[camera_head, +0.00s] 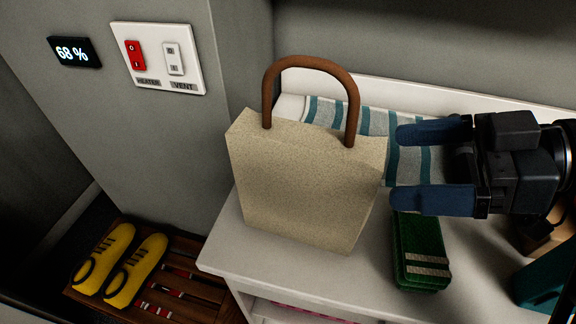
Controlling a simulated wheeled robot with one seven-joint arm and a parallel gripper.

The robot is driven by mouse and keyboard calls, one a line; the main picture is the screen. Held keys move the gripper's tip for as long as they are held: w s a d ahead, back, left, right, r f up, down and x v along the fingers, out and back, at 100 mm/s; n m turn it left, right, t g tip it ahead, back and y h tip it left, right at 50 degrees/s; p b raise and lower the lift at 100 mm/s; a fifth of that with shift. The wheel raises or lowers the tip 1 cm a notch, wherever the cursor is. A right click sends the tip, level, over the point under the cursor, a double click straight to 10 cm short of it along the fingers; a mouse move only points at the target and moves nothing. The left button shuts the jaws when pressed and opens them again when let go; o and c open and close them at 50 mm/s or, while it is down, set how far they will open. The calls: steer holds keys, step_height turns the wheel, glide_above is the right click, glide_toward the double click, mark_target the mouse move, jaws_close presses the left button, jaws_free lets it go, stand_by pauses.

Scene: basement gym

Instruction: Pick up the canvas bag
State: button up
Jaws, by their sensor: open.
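The canvas bag (305,185) is beige and boxy and stands upright near the left end of a white shelf unit (270,262). Its brown arched handle (311,64) rises from the top. My gripper (400,166) comes in from the right, with two dark blue fingers apart and pointing left. The fingertips are close to the bag's right edge in the picture. Nothing is between the fingers. I cannot tell whether the fingertips touch the bag.
A teal-and-grey striped towel (375,122) lies behind the bag. A green item with pale stripes (420,250) lies below my gripper. A teal object (545,285) is at the lower right. Yellow shoes (135,270) rest on a wooden slatted surface (205,300). A wall switch panel (158,58) is at upper left.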

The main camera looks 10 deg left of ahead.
mark_target(352, 165)
steer(key=x, duration=0.2)
steer(key=shift+w+a, duration=0.1)
steer(key=shift+a, duration=0.2)
steer(key=shift+f+p+x, duration=0.15)
steer(key=shift+p+x, duration=0.3)
steer(key=shift+x, duration=0.9)
steer(key=shift+f+p+x, duration=0.2)
steer(key=shift+p+x, duration=0.2)
steer(key=shift+x, duration=0.9)
steer(key=shift+w+d, duration=0.15)
steer(key=shift+w, duration=0.05)
steer(key=shift+c, duration=0.3)
steer(key=c, duration=1.7)
